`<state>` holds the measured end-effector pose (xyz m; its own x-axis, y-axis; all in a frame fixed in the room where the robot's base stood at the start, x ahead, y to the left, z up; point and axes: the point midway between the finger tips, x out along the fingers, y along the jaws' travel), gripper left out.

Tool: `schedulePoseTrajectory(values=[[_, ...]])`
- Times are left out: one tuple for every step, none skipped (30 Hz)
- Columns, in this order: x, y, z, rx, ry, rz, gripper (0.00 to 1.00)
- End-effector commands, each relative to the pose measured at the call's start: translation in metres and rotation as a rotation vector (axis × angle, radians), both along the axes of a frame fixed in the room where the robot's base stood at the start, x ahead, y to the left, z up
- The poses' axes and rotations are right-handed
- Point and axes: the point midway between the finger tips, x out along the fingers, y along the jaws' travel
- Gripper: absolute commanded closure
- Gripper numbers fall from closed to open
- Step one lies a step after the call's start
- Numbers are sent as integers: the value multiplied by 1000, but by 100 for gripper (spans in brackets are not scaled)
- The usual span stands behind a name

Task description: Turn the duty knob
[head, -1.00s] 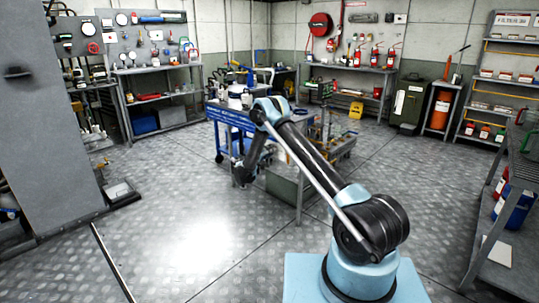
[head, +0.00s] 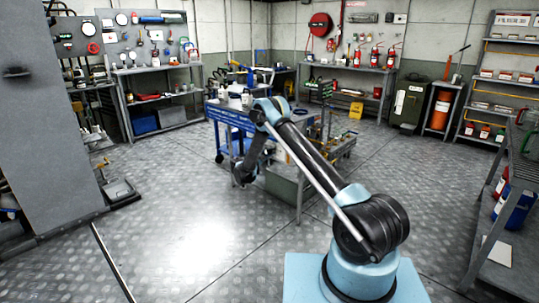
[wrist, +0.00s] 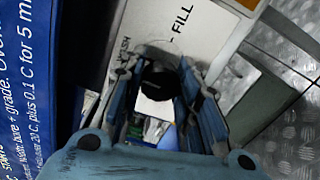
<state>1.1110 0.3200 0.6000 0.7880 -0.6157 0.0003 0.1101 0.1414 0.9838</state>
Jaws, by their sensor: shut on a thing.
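The duty knob (wrist: 158,83) is a small dark round knob with a pale line on its face. It shows in the wrist view on a white panel (wrist: 200,22) that reads "FILL", with a second, partly covered word near the fingers. My gripper (wrist: 160,70) has its blue-grey fingers on both sides of the knob and is closed on it. The fingers hide the knob's sides. In the head view my gripper is low beside the grey bench (head: 284,186), and the knob cannot be made out.
A blue board with white text (wrist: 35,80) stands close at the left in the wrist view. A blue cart (head: 232,117) is behind my arm. Shelving (head: 500,200) stands at the right and a grey cabinet (head: 45,130) at the left. The floor between is clear.

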Motion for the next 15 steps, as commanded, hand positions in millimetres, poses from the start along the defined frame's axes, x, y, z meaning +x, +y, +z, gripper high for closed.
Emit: schedulePoseTrajectory(values=[[1, 2, -1, -5, 8, 5, 94], [0, 2, -1, -9, 11, 5, 94], [0, 2, -1, -14, 15, 5, 94], [0, 2, -1, -17, 17, 5, 94], [0, 2, -2, -20, 19, 5, 94], [0, 2, -2, -22, 21, 4, 94], [0, 2, -2, -23, 21, 4, 94], [0, 2, -2, -24, 22, 4, 94], [0, 2, -2, -24, 22, 4, 94], [0, 2, -2, -24, 22, 4, 94], [0, 2, -2, -24, 22, 4, 94], [0, 2, -2, -23, 23, 3, 94], [0, 2, -2, -23, 23, 3, 94], [0, 2, -2, -23, 23, 3, 94], [0, 2, -2, -23, 23, 3, 94]])
